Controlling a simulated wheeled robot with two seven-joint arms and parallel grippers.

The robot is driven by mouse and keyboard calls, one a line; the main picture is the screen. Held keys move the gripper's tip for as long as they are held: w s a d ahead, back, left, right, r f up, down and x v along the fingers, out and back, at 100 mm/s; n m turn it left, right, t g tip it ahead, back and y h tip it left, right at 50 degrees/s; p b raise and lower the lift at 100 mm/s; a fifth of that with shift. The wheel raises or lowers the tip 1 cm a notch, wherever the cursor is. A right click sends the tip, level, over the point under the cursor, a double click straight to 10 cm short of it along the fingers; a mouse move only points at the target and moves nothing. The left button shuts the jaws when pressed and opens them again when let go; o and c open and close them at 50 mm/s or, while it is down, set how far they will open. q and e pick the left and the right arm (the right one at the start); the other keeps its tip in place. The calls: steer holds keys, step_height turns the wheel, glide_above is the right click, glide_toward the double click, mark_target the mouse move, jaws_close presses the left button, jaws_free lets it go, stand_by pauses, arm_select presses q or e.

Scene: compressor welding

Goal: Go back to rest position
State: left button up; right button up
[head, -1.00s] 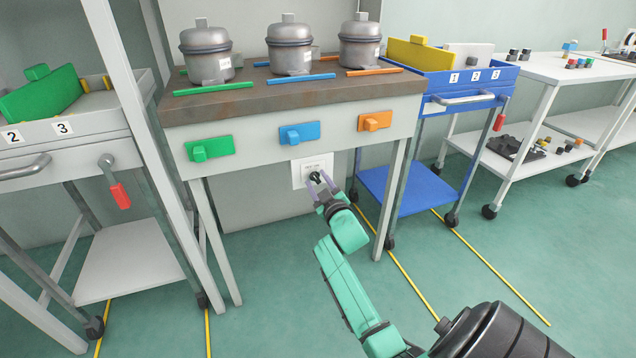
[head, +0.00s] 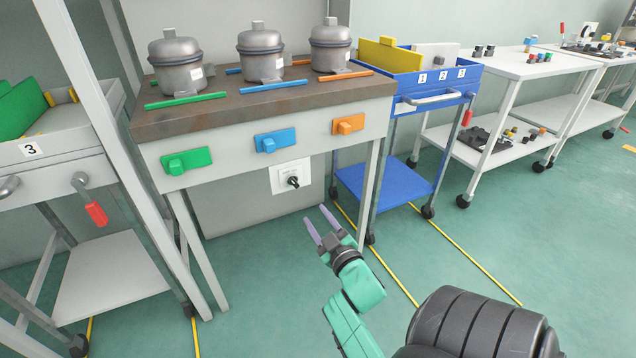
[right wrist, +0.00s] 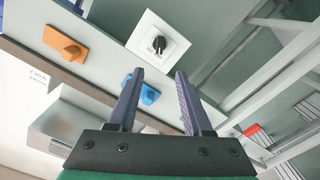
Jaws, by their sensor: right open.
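My right gripper (head: 322,229) is open and empty. It is in front of and to the right of the workbench, low, apart from everything. In the right wrist view its two fingers (right wrist: 158,95) stand apart with nothing between them. The white panel with a black rotary knob (head: 292,181) is on the wall below the bench front. It also shows in the right wrist view (right wrist: 173,28), beyond the fingertips. My left gripper is not in view.
The workbench (head: 240,150) bears three grey compressors and has green, blue and orange switches on its front. A blue cart (head: 388,190) stands to its right, a grey cart (head: 60,157) to its left. White tables (head: 515,66) stand farther right. Green floor in front is clear.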

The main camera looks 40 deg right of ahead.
stand_by(0.5)
steer(key=s+a+f+m+g+y, duration=0.2)
steer(key=s+a+f+g+y, duration=0.1)
steer(key=a+f+g, duration=0.65)
steer(key=s+a+f+n+g+y+p, duration=0.1)
steer(key=s+a+f+g+y+p, duration=0.15)
steer(key=s+a+f+p, duration=0.35)
steer(key=s+a+f+n+g+y+p, duration=0.1)
steer(key=s+a+f+g+p, duration=0.25)
steer(key=s, duration=0.35)
arm_select(q)
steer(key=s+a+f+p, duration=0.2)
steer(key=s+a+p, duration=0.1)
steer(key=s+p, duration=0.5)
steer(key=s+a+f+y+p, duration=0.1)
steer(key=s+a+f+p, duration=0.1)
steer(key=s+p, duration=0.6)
steer(key=p, duration=0.2)
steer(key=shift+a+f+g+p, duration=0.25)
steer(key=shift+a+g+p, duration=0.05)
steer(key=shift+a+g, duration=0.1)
arm_select(e)
steer(key=s+d+f, duration=0.1)
steer(key=s+d, duration=0.2)
steer(key=s, duration=0.5)
steer(key=s+d+f, duration=0.1)
steer(key=s+d, duration=0.2)
steer(key=s, duration=0.5)
steer(key=shift+d+h, duration=0.2)
steer(key=shift+h, duration=0.15)
